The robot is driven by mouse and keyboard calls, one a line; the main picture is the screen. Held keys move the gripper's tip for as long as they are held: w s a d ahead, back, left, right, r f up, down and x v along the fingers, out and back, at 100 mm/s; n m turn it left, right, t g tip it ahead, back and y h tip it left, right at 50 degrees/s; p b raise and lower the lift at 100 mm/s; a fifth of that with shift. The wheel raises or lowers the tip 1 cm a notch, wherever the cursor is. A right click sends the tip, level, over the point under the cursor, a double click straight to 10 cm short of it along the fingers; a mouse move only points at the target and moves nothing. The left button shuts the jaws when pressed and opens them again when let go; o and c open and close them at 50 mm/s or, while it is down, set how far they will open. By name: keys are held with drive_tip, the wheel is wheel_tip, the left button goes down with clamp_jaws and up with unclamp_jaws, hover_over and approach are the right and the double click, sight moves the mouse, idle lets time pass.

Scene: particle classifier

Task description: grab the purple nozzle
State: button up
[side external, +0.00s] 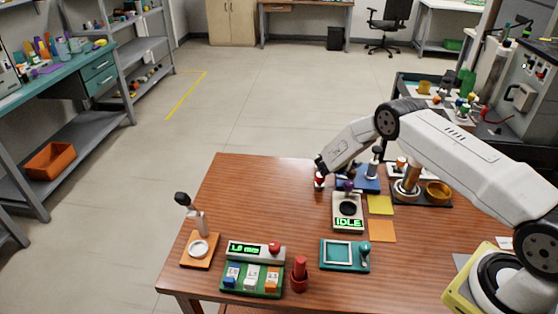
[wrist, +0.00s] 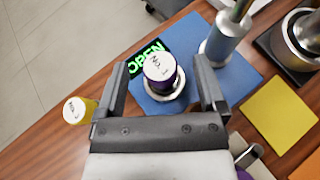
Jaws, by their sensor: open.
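The purple nozzle (wrist: 162,88) has a white labelled top and stands in a round metal holder on the blue base (wrist: 222,100). In the wrist view my gripper (wrist: 160,62) is open, with one finger on each side of the nozzle and a visible gap to each. I cannot tell how far the fingertips are above the holder. In the side view my gripper (side external: 322,165) is at the back edge of the table, by the blue base (side external: 371,185); the nozzle is hard to make out there.
A metal post (wrist: 222,45) stands to the right on the blue base, close to my right finger. A white-topped yellow piece (wrist: 76,109) is outside my left finger. The IDLE device (side external: 347,212) stands in front.

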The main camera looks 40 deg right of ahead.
drive_tip(key=shift+c, duration=0.3)
clamp_jaws()
drive_tip(key=shift+r, duration=0.25)
drive_tip(key=shift+r, duration=1.3)
drive_tip(key=s+r, duration=0.1)
drive_tip(key=r, duration=0.1)
drive_tip(key=s+a+r, duration=0.1)
drive_tip(key=s+r, duration=0.2)
drive_tip(key=shift+s+a+r, duration=0.15)
drive_tip(key=shift+a+r, duration=0.25)
drive_tip(key=s+a+r, duration=0.3)
drive_tip(key=s+r, duration=0.1)
drive_tip(key=s, duration=0.4)
drive_tip(key=shift+s+a, duration=0.15)
drive_tip(key=shift+s, duration=0.2)
drive_tip(key=shift+r, duration=0.1)
